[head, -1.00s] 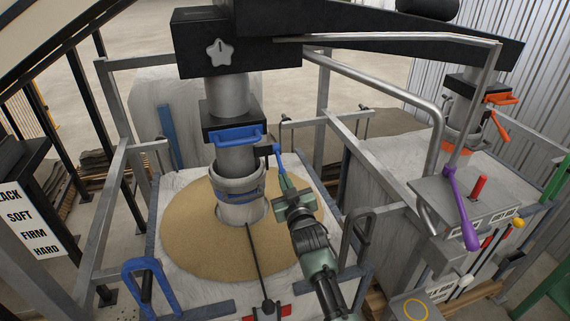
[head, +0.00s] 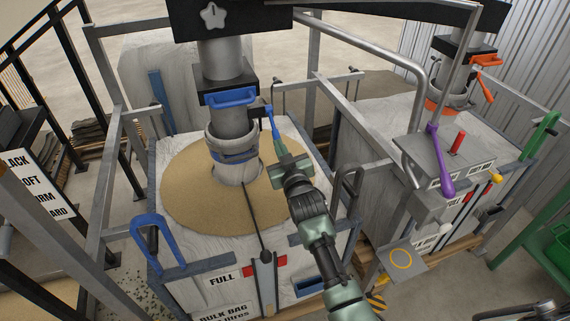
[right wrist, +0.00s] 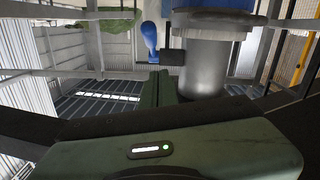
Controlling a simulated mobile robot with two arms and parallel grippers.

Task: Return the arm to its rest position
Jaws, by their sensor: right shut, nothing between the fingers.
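My right gripper (head: 281,150) is shut and empty. It is just below a blue lever (head: 273,122) on the side of the grey filling spout (head: 231,122). In the right wrist view the shut fingers (right wrist: 163,88) point at the lever's blue grip (right wrist: 150,38), beside the spout (right wrist: 206,66). I cannot tell whether the fingertips touch the lever. My right arm reaches up from the bottom of the head view, over the front edge of the bag. My left gripper is not in view.
The spout stands in sand (head: 186,195) heaped on a white bulk bag within a grey metal frame (head: 92,210). A blue hooked handle (head: 148,237) is at front left. At right are a control box (head: 450,160) with a purple lever (head: 440,165) and a second bag station.

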